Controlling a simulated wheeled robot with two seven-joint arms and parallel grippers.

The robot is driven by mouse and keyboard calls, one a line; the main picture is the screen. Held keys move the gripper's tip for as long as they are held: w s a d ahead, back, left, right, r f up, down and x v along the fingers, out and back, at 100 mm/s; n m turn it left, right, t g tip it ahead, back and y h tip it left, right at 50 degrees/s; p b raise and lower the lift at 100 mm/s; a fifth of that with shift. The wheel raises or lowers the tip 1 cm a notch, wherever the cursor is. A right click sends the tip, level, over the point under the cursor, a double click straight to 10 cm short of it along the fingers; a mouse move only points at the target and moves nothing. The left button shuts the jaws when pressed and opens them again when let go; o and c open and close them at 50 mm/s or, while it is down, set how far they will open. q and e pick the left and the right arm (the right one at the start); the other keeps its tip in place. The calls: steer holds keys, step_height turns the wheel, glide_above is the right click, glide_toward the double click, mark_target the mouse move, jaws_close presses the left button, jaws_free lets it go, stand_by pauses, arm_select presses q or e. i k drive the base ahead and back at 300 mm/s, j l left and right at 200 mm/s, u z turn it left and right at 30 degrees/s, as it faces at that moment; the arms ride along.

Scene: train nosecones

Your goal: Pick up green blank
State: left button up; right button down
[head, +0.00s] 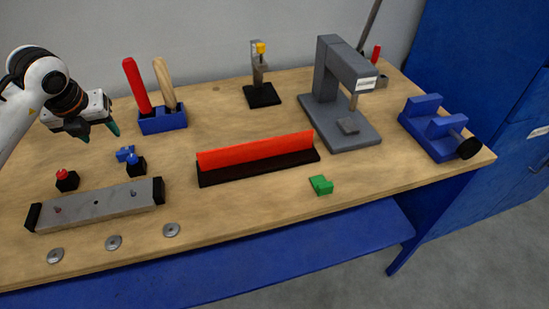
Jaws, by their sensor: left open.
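The green blank (321,185) is a small stepped block lying on the wooden workbench (250,215), right of the middle and near the front edge. Nothing covers it. My left gripper (100,133) is open and empty, with dark green fingertips pointing down above the left side of the bench. It is far to the left of the green blank. My right gripper does not show.
A red bar on a black base (258,158) lies left of the green blank. A grey press (340,100) stands behind it, and a blue vise (437,127) sits right. A grey plate (97,205), a blue tool holder (163,120) and several washers occupy the left.

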mark_target(321, 187)
steer(key=k+l+z, duration=0.15)
steer(key=l, duration=0.25)
steer(key=k+l+z, duration=0.15)
steer(key=l, duration=0.25)
steer(key=k+l+z, duration=0.15)
steer(key=l, duration=0.25)
steer(key=l+z, duration=0.15)
steer(key=l, duration=0.3)
